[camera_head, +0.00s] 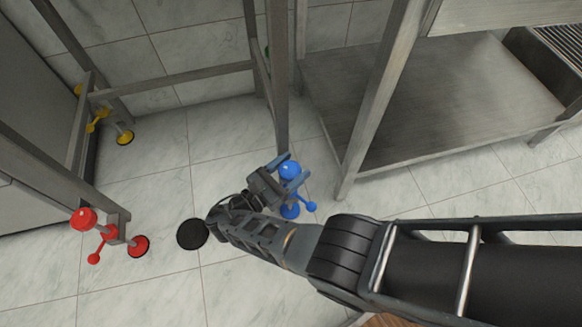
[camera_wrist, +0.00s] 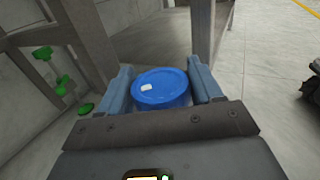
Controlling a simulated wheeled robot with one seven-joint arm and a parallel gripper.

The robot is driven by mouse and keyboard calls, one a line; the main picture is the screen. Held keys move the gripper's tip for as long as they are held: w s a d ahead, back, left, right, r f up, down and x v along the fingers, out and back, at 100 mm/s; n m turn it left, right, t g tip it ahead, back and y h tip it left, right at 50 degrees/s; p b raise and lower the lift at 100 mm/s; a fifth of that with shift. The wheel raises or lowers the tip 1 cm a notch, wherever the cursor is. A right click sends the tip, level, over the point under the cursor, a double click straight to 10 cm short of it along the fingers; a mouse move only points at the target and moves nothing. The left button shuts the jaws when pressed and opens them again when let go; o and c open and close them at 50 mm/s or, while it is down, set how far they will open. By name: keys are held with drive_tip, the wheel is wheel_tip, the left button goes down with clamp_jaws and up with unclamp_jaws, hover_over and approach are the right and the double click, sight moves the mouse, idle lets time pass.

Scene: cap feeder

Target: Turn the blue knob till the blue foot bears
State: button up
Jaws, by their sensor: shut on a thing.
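The blue knob (camera_head: 289,171) is at the lower end of a metal leg of the grey frame. In the wrist view the blue knob (camera_wrist: 160,88) is a round blue disc with a small white mark at its left. My gripper (camera_head: 284,166) is around it, with one blue-grey finger on each side, shut on it; it fills the wrist view's middle (camera_wrist: 162,92). The blue foot (camera_head: 290,211) shows below the knob, beside a small blue ball-ended arm (camera_head: 311,206). I cannot tell whether the foot touches the floor.
A red knob (camera_head: 83,218) and red foot (camera_head: 138,246) are at the left leg. A yellow foot (camera_head: 125,137) is at the back left, and green parts (camera_wrist: 62,85) show in the wrist view. A dark round disc (camera_head: 192,234) lies on the tiles. A metal shelf table (camera_head: 420,110) stands right.

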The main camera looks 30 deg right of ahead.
idle(0.4)
drive_tip(key=o, duration=1)
drive_tip(key=shift+t, duration=0.3)
